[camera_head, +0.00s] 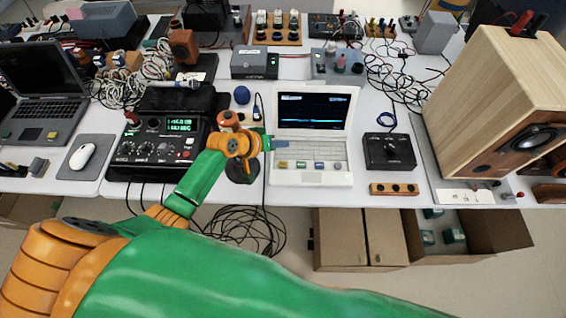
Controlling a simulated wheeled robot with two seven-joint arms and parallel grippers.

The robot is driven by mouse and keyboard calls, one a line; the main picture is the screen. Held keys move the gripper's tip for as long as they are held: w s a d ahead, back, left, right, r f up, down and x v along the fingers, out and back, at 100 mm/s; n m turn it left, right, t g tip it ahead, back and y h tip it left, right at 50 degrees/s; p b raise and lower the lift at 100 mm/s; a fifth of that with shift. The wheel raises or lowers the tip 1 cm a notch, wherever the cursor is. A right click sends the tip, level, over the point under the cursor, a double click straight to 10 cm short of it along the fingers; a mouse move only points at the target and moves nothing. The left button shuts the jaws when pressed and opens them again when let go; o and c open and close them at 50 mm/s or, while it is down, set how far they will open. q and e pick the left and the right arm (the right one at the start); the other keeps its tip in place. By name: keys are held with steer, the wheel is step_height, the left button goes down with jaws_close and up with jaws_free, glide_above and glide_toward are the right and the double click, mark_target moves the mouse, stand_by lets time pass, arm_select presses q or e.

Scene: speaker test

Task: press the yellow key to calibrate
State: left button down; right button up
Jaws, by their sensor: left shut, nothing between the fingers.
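A white instrument (342,119) with a lit dark screen stands open on the white table, right of the picture's middle. My left gripper (279,144) is shut and empty. In the picture its tip lies over the left edge of the instrument, just above the left end of the key row. I cannot tell its height above the panel, and no touch on a key shows. My right gripper is not in view.
A black device with a green display (181,125) stands left of my wrist. A black knob box (389,152) and a large wooden speaker (497,90) stand to the right. A dark laptop (45,80) and white mouse (82,156) are at left. Cables and boxes crowd the back.

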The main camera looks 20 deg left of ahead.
mark_target(281, 167)
arm_select(q)
step_height(281, 167, down, 9)
steer(key=b, duration=0.8)
steer(key=shift+r+b, duration=0.15)
steer(key=shift+b, duration=0.15)
stand_by(1.3)
steer(key=shift+f+b, duration=0.3)
steer(key=shift+f, duration=0.2)
steer(key=shift+f+b, duration=0.4)
steer(key=shift+f, duration=0.1)
stand_by(0.4)
steer(key=shift+r, duration=0.15)
steer(key=shift+r+p, duration=0.8)
steer(key=shift+p, duration=0.25)
steer(key=shift+r, duration=0.1)
